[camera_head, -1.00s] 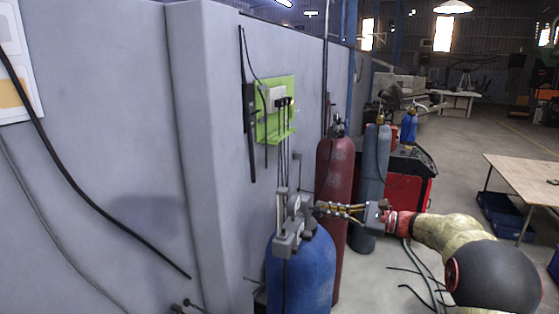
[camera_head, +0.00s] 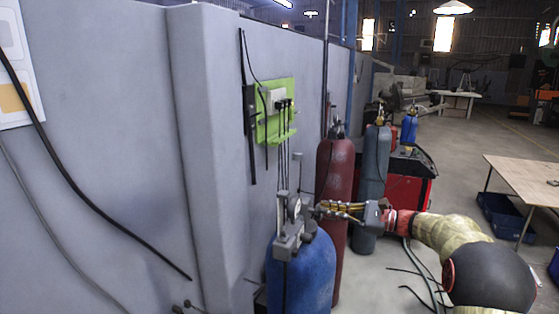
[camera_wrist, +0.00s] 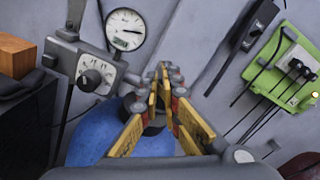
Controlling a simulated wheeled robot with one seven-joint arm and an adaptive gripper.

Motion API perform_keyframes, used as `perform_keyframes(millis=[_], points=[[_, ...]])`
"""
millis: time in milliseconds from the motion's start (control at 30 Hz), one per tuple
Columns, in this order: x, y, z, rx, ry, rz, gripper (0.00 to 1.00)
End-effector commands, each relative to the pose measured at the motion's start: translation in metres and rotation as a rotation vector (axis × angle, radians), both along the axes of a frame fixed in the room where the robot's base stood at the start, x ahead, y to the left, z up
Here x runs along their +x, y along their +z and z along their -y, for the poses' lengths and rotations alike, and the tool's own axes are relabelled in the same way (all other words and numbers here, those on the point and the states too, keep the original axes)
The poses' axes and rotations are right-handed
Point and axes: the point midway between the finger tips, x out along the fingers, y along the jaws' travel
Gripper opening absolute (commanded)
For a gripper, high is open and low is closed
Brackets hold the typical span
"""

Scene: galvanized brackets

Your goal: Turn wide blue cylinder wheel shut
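The wide blue cylinder (camera_head: 306,272) stands at the front by the wall, with grey valve fittings (camera_head: 290,240) and a gauge on top. My gripper (camera_head: 318,208) reaches in from the right, its fingertips beside the upper fittings. In the wrist view, the yellow fingers (camera_wrist: 160,90) converge above the blue cylinder (camera_wrist: 95,138). A dark round part (camera_wrist: 152,122), possibly the wheel, shows partly between and behind them. The fingers hide much of it, and I cannot tell whether they touch it. The fingertips look close together, but whether they are shut is unclear.
A round gauge (camera_wrist: 125,30) and a grey dial box (camera_wrist: 95,74) stand left of the fingers. A green wall panel (camera_head: 275,110) with hanging cables is behind. A red cylinder (camera_head: 334,180) and a grey-blue cylinder (camera_head: 373,165) stand further back.

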Motion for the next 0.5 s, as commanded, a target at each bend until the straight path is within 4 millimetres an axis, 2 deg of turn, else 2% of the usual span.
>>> perform_keyframes(millis=[500], points=[[0.012, 0.009, 0.002, 0.001, 0.003, 0.005, 0.00]])
